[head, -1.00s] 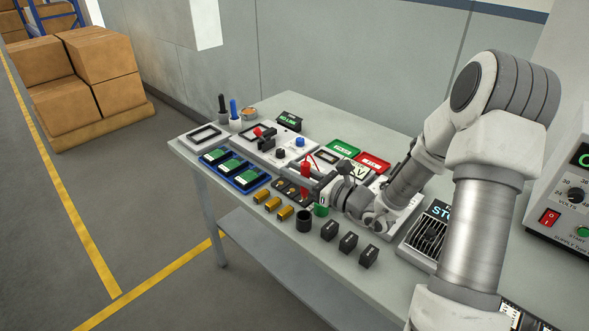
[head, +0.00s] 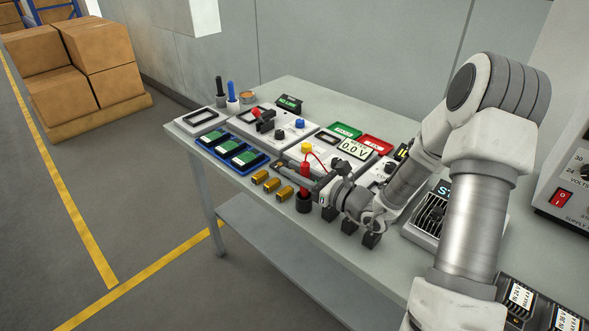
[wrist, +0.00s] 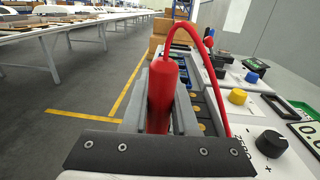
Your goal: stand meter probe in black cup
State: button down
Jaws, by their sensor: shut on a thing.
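The red meter probe (head: 304,181) is upright in my gripper (head: 311,187), with its lower end at the mouth of the black cup (head: 304,206). I cannot tell how deep it sits in the cup. In the wrist view the red probe (wrist: 161,92) stands between the two grey fingers of my gripper (wrist: 160,110), which are shut on it. A red lead loops from its top to the right. The cup is hidden in the wrist view. The cup stands near the front edge of the table.
A blue tray (head: 227,158) with green boards lies behind left. The meter (head: 357,150) reads 0.0 V. The table's front edge is close.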

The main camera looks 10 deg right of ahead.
jog(key=c, duration=0.6)
grip_release()
jog(key=v, duration=1.7)
jog(key=shift+s+d+p, duration=0.15)
jog(key=shift+p, duration=0.25)
